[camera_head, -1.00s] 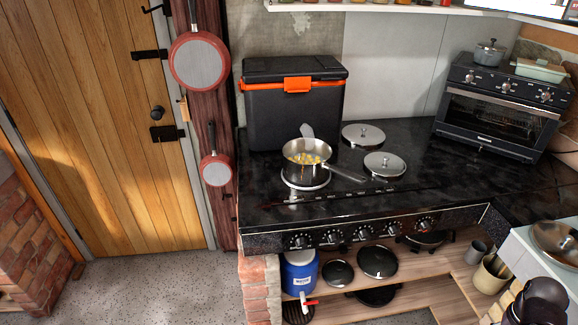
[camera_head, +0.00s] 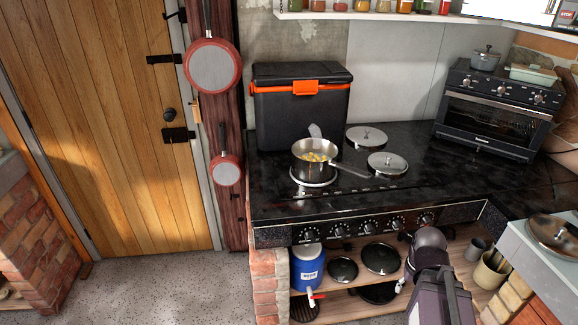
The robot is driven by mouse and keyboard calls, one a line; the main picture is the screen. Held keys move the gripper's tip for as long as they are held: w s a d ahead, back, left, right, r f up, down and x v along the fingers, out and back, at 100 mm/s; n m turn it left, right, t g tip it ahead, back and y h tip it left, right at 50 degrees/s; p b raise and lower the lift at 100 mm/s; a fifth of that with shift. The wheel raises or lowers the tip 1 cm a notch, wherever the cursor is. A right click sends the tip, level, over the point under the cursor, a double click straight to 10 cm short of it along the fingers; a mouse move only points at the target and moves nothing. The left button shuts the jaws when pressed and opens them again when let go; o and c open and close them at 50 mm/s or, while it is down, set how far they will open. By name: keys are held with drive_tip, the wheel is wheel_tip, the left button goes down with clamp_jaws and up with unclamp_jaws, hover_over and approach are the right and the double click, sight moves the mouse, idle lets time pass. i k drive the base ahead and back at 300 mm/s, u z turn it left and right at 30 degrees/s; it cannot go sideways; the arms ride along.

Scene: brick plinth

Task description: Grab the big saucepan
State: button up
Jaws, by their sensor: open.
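A steel saucepan (camera_head: 312,169) with yellow pieces of food in it stands upright on the front-left burner of the black stove (camera_head: 420,149). Its long handle points right and slightly toward the front, and a pale spoon or spatula end (camera_head: 315,131) shows at its rim. A large red-rimmed pan (camera_head: 213,66) and a smaller one (camera_head: 226,172) hang on the dark wooden post by the door. A small lidded grey pot (camera_head: 485,58) stands on the oven. Dark links of my arm show at the lower right, well apart from the saucepan; my gripper's fingers cannot be made out.
A black cooler box (camera_head: 299,111) with an orange latch stands behind the saucepan. Two round metal burner covers (camera_head: 388,163) (camera_head: 366,138) lie to its right. A toaster oven (camera_head: 492,115) is at the right. Below are a blue jug (camera_head: 307,269) and dark pans (camera_head: 381,258).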

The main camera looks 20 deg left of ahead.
sight(314, 158)
drive_tip(key=u, duration=0.7)
drive_tip(key=k, duration=0.95)
drive_tip(key=z, duration=0.05)
drive_tip(key=i, duration=0.8)
